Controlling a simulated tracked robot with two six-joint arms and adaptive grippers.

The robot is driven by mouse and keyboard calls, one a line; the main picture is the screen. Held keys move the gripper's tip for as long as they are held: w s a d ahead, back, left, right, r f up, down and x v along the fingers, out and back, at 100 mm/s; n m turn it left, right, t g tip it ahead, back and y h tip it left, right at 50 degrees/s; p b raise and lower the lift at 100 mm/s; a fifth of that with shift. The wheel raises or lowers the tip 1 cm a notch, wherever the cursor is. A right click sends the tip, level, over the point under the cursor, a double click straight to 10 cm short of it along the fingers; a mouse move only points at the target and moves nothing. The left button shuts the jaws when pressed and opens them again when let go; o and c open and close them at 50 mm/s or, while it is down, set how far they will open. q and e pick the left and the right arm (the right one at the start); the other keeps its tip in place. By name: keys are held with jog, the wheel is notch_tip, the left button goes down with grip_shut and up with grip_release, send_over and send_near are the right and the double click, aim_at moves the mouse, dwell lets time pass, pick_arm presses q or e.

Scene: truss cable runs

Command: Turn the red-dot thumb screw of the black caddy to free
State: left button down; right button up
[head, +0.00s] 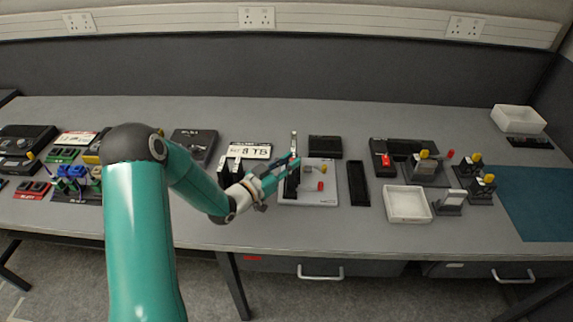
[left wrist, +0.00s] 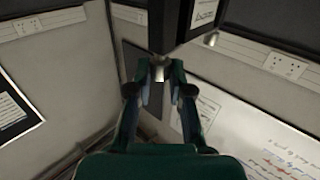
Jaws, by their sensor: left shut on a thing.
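My left gripper (head: 290,166) reaches in from the left over the table to a dark upright block (head: 291,185), likely the black caddy, at the left side of a white board. In the left wrist view, the two fingers (left wrist: 160,78) are shut on a small silver cylindrical piece (left wrist: 159,68), which looks like the thumb screw. It sits just under a black block (left wrist: 167,22). No red dot can be made out on it; the fingers partly hide it. My right gripper is not in view.
Fixtures with yellow knobs stand farther right.

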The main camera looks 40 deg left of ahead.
pick_arm(q)
jog(key=shift+w+a+m+g+h+b, duration=0.1)
jog(key=shift+m+g+h+b, duration=0.5)
jog(key=shift+m+h, duration=0.7)
jog(key=shift+s+a+m+g+h+b, duration=0.1)
jog(key=shift+m+g+h+b, duration=0.25)
jog(key=shift+m+g+h, duration=0.95)
jog(key=shift+w+a+m+g+h+b, duration=0.15)
jog(key=shift+m+h+b, duration=0.4)
jog(key=shift+h, duration=1.35)
jog(key=c, duration=1)
grip_release()
jog(key=shift+c, duration=0.2)
